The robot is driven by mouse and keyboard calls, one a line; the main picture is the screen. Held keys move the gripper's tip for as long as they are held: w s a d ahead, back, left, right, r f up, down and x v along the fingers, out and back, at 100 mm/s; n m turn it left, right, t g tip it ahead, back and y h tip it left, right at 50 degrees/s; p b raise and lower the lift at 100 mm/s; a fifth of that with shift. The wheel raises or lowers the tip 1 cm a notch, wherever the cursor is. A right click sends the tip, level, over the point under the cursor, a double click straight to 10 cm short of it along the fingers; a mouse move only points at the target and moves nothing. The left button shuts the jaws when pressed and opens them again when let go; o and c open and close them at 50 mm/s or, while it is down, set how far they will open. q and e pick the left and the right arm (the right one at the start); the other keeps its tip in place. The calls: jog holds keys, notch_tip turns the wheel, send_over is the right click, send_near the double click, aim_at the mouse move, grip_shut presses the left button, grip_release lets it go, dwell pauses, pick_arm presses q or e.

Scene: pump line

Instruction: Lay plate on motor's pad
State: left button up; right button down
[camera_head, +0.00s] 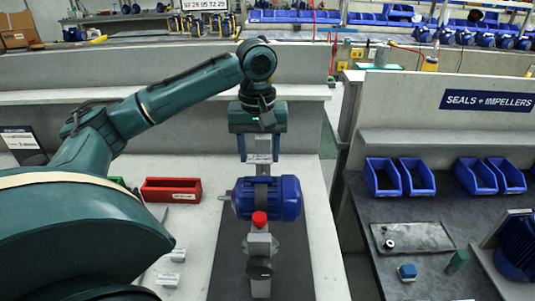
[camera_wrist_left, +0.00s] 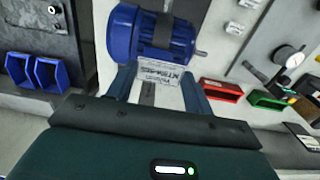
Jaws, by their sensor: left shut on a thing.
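My left gripper (camera_head: 258,158) is shut on a small light plate with printed text (camera_head: 262,146). It holds the plate just behind the blue motor (camera_head: 289,197) in the head view. In the left wrist view the plate (camera_wrist_left: 157,73) sits between the two fingers of the left gripper (camera_wrist_left: 160,80), print facing the camera, with the motor (camera_wrist_left: 122,32) beyond it. A grey band (camera_head: 262,190) crosses the motor's middle; I cannot tell if this is the pad. The plate appears apart from the motor. My right gripper is not in view.
The motor is on a dark strip (camera_head: 228,262) on the light bench, behind a grey fixture with a red cap (camera_head: 259,219). A red bin (camera_head: 171,190) and small light blocks (camera_head: 168,280) are to the left. A side bench with blue bins (camera_head: 415,178) is right.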

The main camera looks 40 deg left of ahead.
aim_at(261, 159)
pick_arm(q)
jog(key=shift+w, duration=0.1)
jog(key=shift+d+f, duration=0.1)
notch_tip(261, 159, down, 2)
jog(key=shift+f, duration=0.95)
jog(key=shift+f, duration=0.4)
dwell(0.7)
jog(key=o, duration=1.1)
